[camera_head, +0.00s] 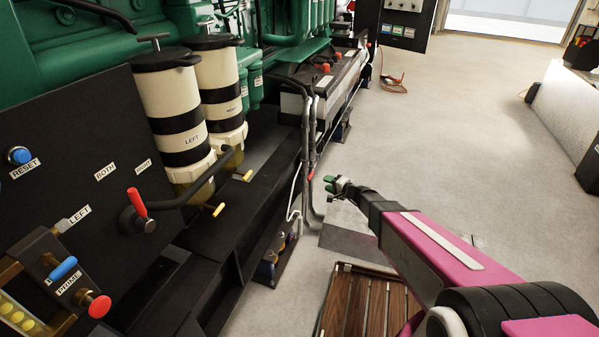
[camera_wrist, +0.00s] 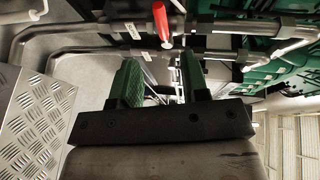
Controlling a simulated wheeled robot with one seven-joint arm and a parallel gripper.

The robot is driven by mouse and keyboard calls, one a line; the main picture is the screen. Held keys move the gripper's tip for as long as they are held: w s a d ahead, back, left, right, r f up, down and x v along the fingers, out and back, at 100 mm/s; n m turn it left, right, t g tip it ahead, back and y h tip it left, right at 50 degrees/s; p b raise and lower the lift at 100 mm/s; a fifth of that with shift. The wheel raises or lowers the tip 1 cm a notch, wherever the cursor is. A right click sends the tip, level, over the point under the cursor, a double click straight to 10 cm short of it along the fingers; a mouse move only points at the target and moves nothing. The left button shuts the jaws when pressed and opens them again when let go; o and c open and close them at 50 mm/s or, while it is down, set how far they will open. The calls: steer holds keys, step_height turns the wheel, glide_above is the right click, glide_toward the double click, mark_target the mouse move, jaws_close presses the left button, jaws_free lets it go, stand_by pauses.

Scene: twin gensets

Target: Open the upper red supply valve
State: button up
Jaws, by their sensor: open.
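My gripper (camera_head: 337,187) is open and empty, with green fingertips, in free air to the right of the engine's pipes in the head view. In the wrist view its two fingers (camera_wrist: 161,78) stand apart. A red valve lever (camera_wrist: 161,22) shows beyond and above the gap between them, beside a dark horizontal pipe.
A black panel at left carries a red selector lever (camera_head: 137,203), a blue reset button (camera_head: 20,156) and a red knob (camera_head: 98,305). Two filter canisters (camera_head: 175,110) stand behind. A wooden slatted grating (camera_head: 365,305) lies below my arm. The floor (camera_head: 450,120) right is mostly clear.

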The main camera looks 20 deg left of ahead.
mark_target(310, 176)
steer(key=x, duration=1.1)
steer(key=shift+w+a+r, duration=0.1)
steer(key=shift+w+a, duration=0.1)
jaws_close()
